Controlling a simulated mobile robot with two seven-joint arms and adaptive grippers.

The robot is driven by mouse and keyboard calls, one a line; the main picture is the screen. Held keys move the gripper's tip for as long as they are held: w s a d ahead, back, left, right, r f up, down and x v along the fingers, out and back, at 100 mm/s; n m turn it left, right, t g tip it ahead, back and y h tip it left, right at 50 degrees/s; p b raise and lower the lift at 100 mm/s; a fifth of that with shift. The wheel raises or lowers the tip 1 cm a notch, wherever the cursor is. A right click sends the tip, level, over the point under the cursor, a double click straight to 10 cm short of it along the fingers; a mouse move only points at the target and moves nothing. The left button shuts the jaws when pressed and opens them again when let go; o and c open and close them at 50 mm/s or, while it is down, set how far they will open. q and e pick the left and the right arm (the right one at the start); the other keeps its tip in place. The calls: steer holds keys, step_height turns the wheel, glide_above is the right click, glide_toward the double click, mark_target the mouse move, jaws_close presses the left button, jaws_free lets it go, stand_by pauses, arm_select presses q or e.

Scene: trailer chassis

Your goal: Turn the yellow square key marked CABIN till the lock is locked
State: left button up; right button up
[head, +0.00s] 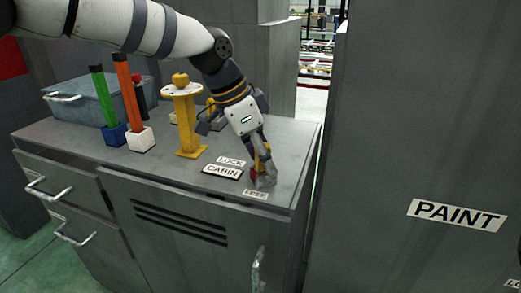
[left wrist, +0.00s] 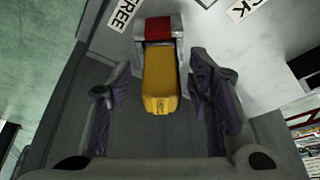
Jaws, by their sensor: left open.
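The yellow key (left wrist: 160,80) stands between the two fingers of my left gripper (left wrist: 162,92) in the left wrist view, with a gap on each side. A red part (left wrist: 160,28) in a grey mount sits at its far end. In the head view my left gripper (head: 262,168) reaches down over the key at the cabinet's right front, hiding most of it. The CABIN label (head: 222,171) lies left of it, with the LOCK label (head: 231,161) behind and the FREE label (head: 256,194) in front. My right gripper is not in view.
The grey cabinet top (head: 175,173) also holds a yellow stand (head: 187,125), an orange handle (head: 125,88) in a white block, a green handle (head: 104,95) in a blue block, and a grey bin (head: 75,97). A tall grey cabinet marked PAINT (head: 457,214) stands at right.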

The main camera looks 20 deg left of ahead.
arm_select(q)
jaws_close()
steer(key=shift+f+m+g+b, duration=0.2)
steer(key=shift+m+g+b, duration=0.15)
steer(key=shift+m, duration=0.35)
steer(key=shift+m+g, duration=0.25)
steer(key=shift+m, duration=0.55)
steer(key=shift+r, duration=0.2)
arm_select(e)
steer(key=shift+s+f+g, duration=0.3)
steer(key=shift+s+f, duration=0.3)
arm_select(q)
steer(key=shift+f, duration=0.1)
